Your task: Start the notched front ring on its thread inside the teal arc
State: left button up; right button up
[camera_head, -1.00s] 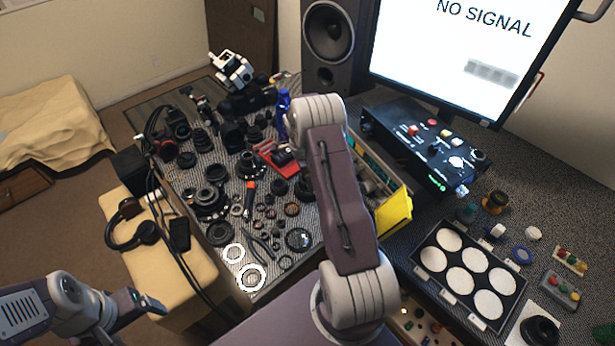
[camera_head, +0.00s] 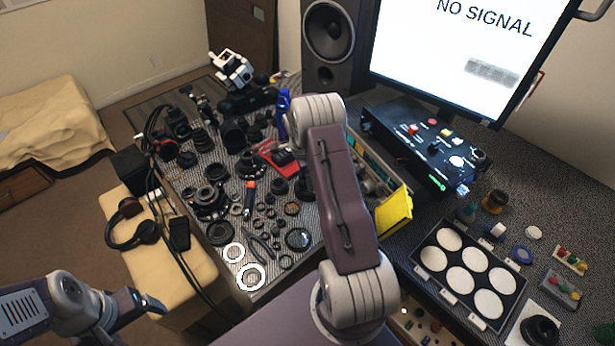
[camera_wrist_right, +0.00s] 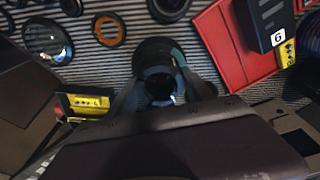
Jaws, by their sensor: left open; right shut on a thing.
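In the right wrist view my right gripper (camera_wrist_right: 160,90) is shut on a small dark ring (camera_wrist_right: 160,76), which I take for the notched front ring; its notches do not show. Right behind it is a dark round lens barrel (camera_wrist_right: 150,46) on the striped mat. A teal strip (camera_wrist_right: 180,57), apparently the teal arc, shows at the barrel's right edge. I cannot tell whether ring and barrel touch or whether the ring is level. In the head view my right arm hides the right gripper and this spot. My left gripper (camera_head: 148,304) is open and empty, off the table at lower left.
In the right wrist view a red tray (camera_wrist_right: 232,50) with a dark block marked 6 (camera_wrist_right: 268,22) stands close on the right. A glass lens (camera_wrist_right: 47,41) and an orange-brown ring (camera_wrist_right: 108,30) lie at left. Many lens parts crowd the striped mat (camera_head: 300,262).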

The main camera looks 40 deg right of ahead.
jog(key=shift+f, duration=0.4)
dwell(0.5)
jog(key=o, duration=1.4)
jog(key=r, duration=0.6)
jog(key=a+r, duration=0.1)
jog(key=r, duration=0.2)
jog(key=shift+w+b, duration=0.2)
jog(key=shift+b, duration=0.2)
